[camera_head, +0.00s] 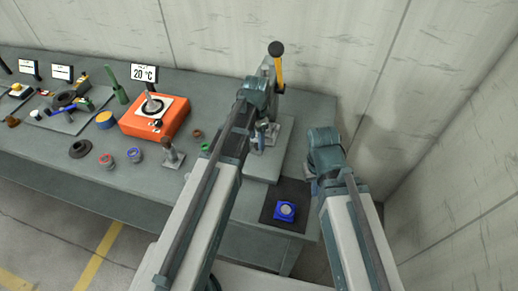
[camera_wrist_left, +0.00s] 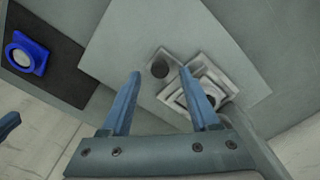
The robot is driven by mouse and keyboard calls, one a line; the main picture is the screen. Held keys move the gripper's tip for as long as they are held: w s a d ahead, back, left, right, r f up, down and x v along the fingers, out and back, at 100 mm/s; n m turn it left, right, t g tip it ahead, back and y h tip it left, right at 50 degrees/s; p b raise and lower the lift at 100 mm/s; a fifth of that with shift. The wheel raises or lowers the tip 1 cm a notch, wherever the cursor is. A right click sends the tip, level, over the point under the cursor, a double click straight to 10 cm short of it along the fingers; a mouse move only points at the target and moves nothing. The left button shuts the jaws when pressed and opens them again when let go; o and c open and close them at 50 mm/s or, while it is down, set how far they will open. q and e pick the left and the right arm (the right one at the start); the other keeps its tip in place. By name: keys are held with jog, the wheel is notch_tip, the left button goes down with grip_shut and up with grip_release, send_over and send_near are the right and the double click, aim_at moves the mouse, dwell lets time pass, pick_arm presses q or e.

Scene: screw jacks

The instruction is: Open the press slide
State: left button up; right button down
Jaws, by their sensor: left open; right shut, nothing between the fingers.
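The press stands on a light grey base plate (camera_head: 264,166) at the table's right end. Its lever has a black knob (camera_head: 276,48) and an orange-yellow part (camera_head: 279,72); my left arm covers much of its body. My left gripper (camera_head: 262,136) is open at the front of the press. I cannot tell whether the fingers touch anything. My right gripper (camera_head: 312,182) is shut and empty, right of the base plate, partly hidden by its arm.
A blue part with a pale round centre (camera_head: 285,210) lies on a black mat (camera_head: 268,208) near the front right corner. Walls stand close behind and to the right.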

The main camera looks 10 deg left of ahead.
pick_arm(q)
notch_tip(320, 180, down, 2)
jog(key=shift+f+b, duration=0.1)
jog(key=shift+b, duration=0.45)
jog(key=shift+c, duration=0.2)
grip_shut()
dwell(0.9)
